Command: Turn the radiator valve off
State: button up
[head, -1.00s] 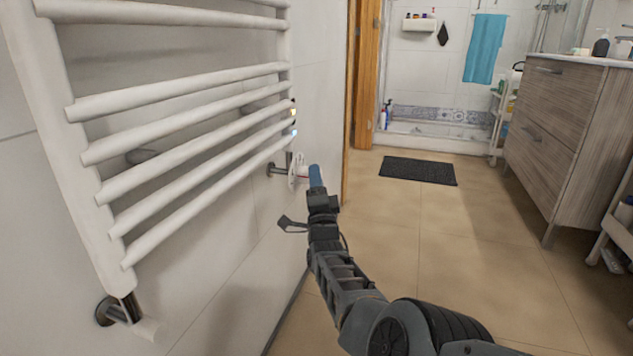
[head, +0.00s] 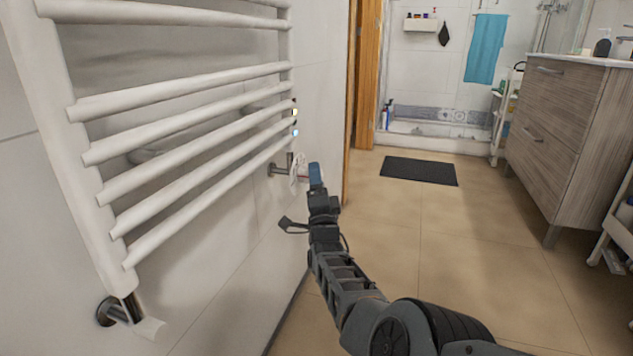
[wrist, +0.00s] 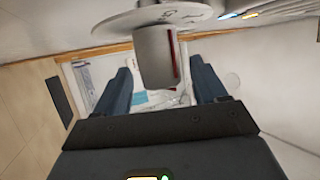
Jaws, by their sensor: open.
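The white radiator (head: 190,140) hangs on the left wall in the head view. Its valve (head: 298,170) is at the lower far corner, partly hidden behind my gripper (head: 316,176). In the wrist view the valve's white knob (wrist: 155,57) has a red mark on its side and a round white disc (wrist: 150,20) with markings behind it. My gripper (wrist: 165,90) is open, with one blue finger on each side of the knob. Gaps show between the knob and both fingers. The knob's end appears between the fingertips.
A second pipe fitting (head: 118,310) is at the radiator's near lower corner. The wooden door frame (head: 364,100) stands just right of the valve. Tan floor (head: 430,240) is open to the right, with a dark mat (head: 418,171) and a wooden vanity (head: 560,130).

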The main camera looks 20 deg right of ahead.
jog(key=p+v, duration=0.4)
jog(key=v, duration=0.3)
jog(key=shift+s, duration=0.35)
jog(key=shift+f, duration=0.15)
